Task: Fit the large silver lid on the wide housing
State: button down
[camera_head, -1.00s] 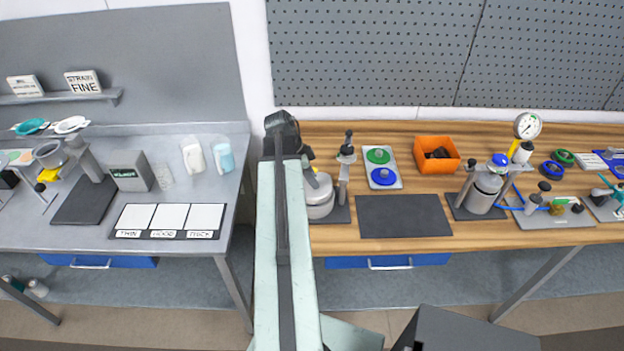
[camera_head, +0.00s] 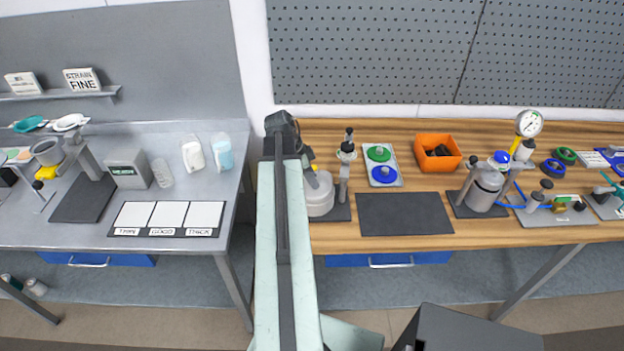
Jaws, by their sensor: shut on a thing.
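My arm reaches up the middle of the view over the wooden bench. My gripper (camera_head: 305,156) is at its far end, mostly hidden behind the arm. It is shut on what looks like the large silver lid (camera_head: 311,179), of which only a grey edge shows beside the arm. The wide housing (camera_head: 320,202), a pale grey round body, stands just below on a dark base, its left part hidden by my arm. I cannot tell whether the lid touches the housing. An upright stand with a black knob (camera_head: 348,136) rises just right of the housing.
Right of the housing lie a bare dark mat (camera_head: 404,215) and a tray (camera_head: 397,182) with a green and a blue lid. An orange bin (camera_head: 452,166) stands behind. A silver vessel (camera_head: 485,190) with a blue cap stands further right, near a gauge (camera_head: 529,123).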

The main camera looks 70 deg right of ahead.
jog(key=shift+f, duration=0.2)
dwell(0.4)
jog(key=c, duration=1)
grip_release()
jog(key=shift+o, duration=0.2)
jog(key=p+v, duration=0.7)
jog(key=v, duration=0.1)
